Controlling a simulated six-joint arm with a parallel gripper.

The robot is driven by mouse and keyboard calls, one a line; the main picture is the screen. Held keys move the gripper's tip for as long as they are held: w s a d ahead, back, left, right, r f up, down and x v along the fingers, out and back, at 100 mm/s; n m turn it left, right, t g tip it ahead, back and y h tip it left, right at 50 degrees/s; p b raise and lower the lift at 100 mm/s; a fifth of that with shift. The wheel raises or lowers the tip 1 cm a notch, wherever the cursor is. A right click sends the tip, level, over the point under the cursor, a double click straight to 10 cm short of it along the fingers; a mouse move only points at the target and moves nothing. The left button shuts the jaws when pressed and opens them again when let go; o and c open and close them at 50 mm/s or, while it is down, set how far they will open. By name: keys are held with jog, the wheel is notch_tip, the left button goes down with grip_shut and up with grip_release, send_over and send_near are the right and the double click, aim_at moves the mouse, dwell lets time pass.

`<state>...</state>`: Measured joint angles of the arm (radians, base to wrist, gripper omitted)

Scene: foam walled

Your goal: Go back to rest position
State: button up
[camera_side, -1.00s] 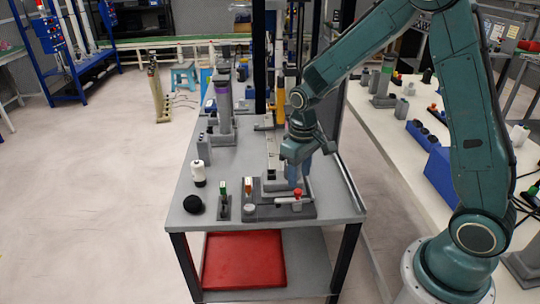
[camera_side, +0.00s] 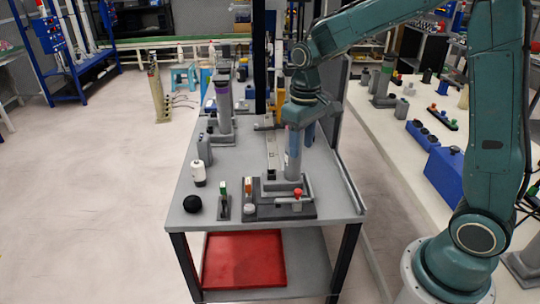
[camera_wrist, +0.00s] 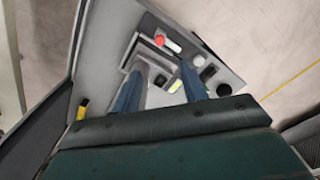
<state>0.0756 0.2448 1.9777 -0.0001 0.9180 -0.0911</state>
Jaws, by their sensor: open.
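My gripper (camera_side: 299,142) is open, pointing down over the back part of a grey fixture (camera_side: 262,210) near the front of the table. A grey upright cylinder (camera_side: 293,167) stands on the fixture, just below the fingers; I cannot tell whether they touch it. In the wrist view, the two blue fingers of my gripper (camera_wrist: 161,75) are apart, with nothing clearly held between them. The fixture, with its red knob (camera_wrist: 172,46), shows beyond the fingertips.
A tall grey column (camera_side: 224,105) stands farther back. A raised edge (camera_side: 345,180) runs along the right. A red panel (camera_side: 244,260) lies below.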

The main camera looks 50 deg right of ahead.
jog(key=s+a+r+t, duration=0.1)
jog(key=s+r, duration=0.4)
jog(key=s, duration=0.5)
jog(key=s+a+r+t, duration=0.2)
jog(key=s+r+t, duration=0.2)
jog(key=s, duration=0.6)
jog(key=shift+s+r+t, duration=0.25)
jog(key=shift+r+t, duration=0.05)
jog(key=shift+r, duration=0.3)
